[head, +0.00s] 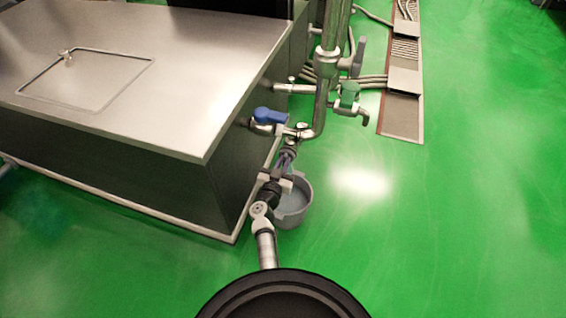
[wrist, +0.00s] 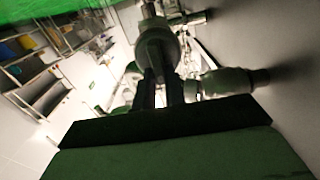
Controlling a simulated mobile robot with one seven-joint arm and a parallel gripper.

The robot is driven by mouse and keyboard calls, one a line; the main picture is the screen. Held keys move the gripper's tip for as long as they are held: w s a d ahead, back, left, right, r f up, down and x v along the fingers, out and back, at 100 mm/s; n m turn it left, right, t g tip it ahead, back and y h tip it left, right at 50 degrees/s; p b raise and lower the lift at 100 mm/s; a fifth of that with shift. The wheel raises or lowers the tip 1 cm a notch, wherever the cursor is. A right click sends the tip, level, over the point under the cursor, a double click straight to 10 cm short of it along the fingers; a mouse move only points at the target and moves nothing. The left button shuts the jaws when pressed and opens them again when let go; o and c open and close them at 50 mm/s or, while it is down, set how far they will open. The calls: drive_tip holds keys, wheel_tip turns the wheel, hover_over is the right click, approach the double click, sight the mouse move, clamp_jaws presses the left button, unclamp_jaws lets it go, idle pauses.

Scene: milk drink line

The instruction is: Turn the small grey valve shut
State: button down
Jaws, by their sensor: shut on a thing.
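My gripper (head: 289,150) is at the pipework beside the steel tank, low down and just below the blue-handled valve. In the wrist view, the two dark fingers of my gripper (wrist: 158,85) are shut on the small grey valve (wrist: 157,45), a rounded grey piece at their tips. My fingers and wrist hide most of its handle, so I cannot tell how far it is turned. In the head view the valve is largely hidden behind my gripper.
A blue-handled valve (head: 270,115), a green valve (head: 348,95) and a larger grey lever (head: 358,57) are on the pipes nearby. A grey bucket (head: 293,208) stands on the floor beside my arm. The steel tank (head: 190,110) is at left; green floor is free at right.

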drive_tip(key=shift+s+d+f+m+b, duration=0.1)
drive_tip(key=shift+d+f+m+b, duration=0.15)
drive_tip(key=shift+m, duration=2.65)
drive_tip(key=shift+s+d+f+m+b, duration=0.1)
drive_tip(key=shift+f+m+b, duration=0.1)
drive_tip(key=shift+m, duration=2.7)
drive_tip(key=shift+d+f+m+b, duration=0.2)
drive_tip(key=shift+f+m+b, duration=0.05)
drive_tip(key=shift+m, duration=2.65)
drive_tip(key=c, duration=1.5)
unclamp_jaws()
drive_tip(key=shift+o, duration=0.2)
drive_tip(key=shift+s, duration=0.1)
drive_tip(key=p+v, duration=0.4)
drive_tip(key=v, duration=0.9)
drive_tip(key=shift+s, duration=0.3)
drive_tip(key=shift+a, duration=0.15)
